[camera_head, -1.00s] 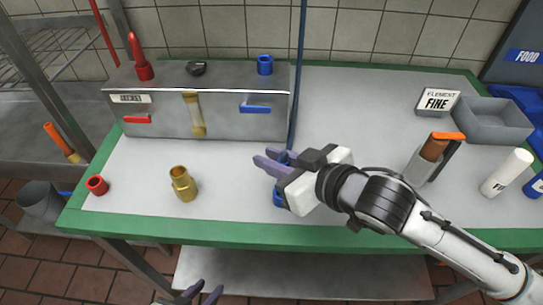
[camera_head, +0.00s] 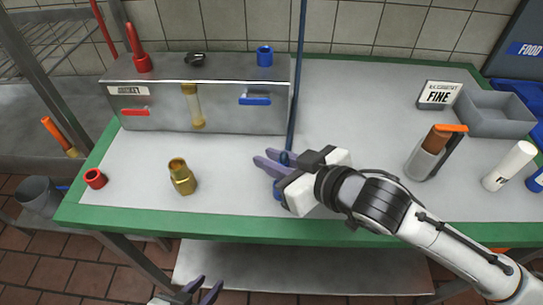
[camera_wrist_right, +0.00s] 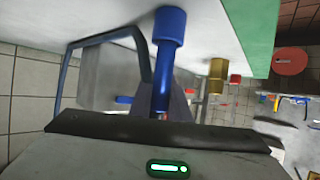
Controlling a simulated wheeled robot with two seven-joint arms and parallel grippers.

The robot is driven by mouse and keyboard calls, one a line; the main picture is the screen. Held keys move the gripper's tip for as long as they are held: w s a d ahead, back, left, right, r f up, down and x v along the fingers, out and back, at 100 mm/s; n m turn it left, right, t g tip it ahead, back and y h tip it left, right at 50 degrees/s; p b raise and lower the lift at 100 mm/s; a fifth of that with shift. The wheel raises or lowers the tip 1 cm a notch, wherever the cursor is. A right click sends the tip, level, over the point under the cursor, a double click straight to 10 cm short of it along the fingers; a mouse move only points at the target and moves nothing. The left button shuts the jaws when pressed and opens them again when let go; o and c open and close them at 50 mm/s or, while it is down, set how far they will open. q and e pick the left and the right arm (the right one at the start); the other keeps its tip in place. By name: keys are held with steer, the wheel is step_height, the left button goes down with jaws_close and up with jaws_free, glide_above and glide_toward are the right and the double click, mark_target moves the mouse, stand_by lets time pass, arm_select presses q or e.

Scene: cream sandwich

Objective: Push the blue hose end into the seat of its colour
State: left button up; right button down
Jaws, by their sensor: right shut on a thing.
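My right gripper (camera_head: 266,159) is shut on the blue hose end (camera_wrist_right: 162,75), above the front middle of the worktop. In the right wrist view the hose end is a blue shaft with a wider blue collar. In the head view it is mostly hidden behind the gripper. The blue hose (camera_head: 299,70) runs up from it. The blue seat (camera_head: 264,57), a short open ring, stands on top of the steel box (camera_head: 225,112) at its right, apart from the hose end. My left gripper (camera_head: 207,288) is open and empty at the bottom edge, in front of the table.
A red fitting (camera_head: 140,60) stands upright on the box at left, beside a black knob (camera_head: 195,59). A brass fitting (camera_head: 181,176) and a red ring (camera_head: 94,178) stand on the worktop at left. A grey tray (camera_head: 497,113) and a filter holder (camera_head: 427,155) are at right.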

steer(key=shift+f, duration=0.55)
steer(key=c, duration=1.6)
jaws_free()
steer(key=v, duration=1)
steer(key=shift+s+d+b, duration=0.1)
steer(key=shift+s+b, duration=0.05)
steer(key=shift+b, duration=0.15)
